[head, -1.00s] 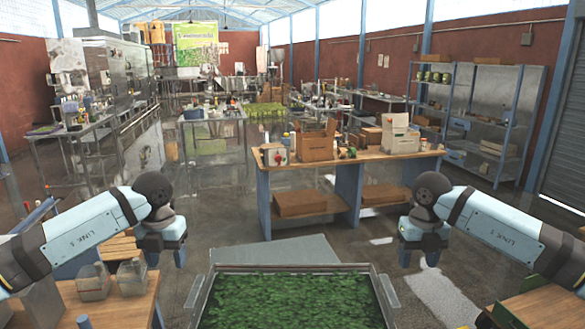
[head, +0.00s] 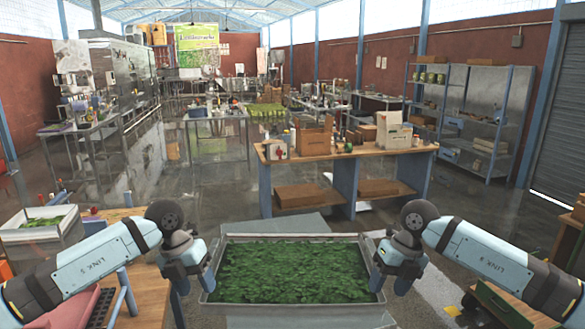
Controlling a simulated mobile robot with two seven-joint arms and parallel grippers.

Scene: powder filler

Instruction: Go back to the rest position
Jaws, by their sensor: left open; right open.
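My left gripper (head: 195,279) hangs at the left side of a metal tray, its jaws pointing down and open. My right gripper (head: 391,281) hangs at the tray's right side, also open. The tray (head: 290,239) is full of green leaves and lies low in the middle foreground of the head view. Both grippers are close beside the tray's side rims; I cannot tell whether they touch it. What bears the tray is mostly hidden.
A wooden workbench (head: 355,154) with boxes stands ahead. A wooden table (head: 150,298) and a white bin with leaves (head: 40,232) are at the left. Open floor (head: 225,185) lies between.

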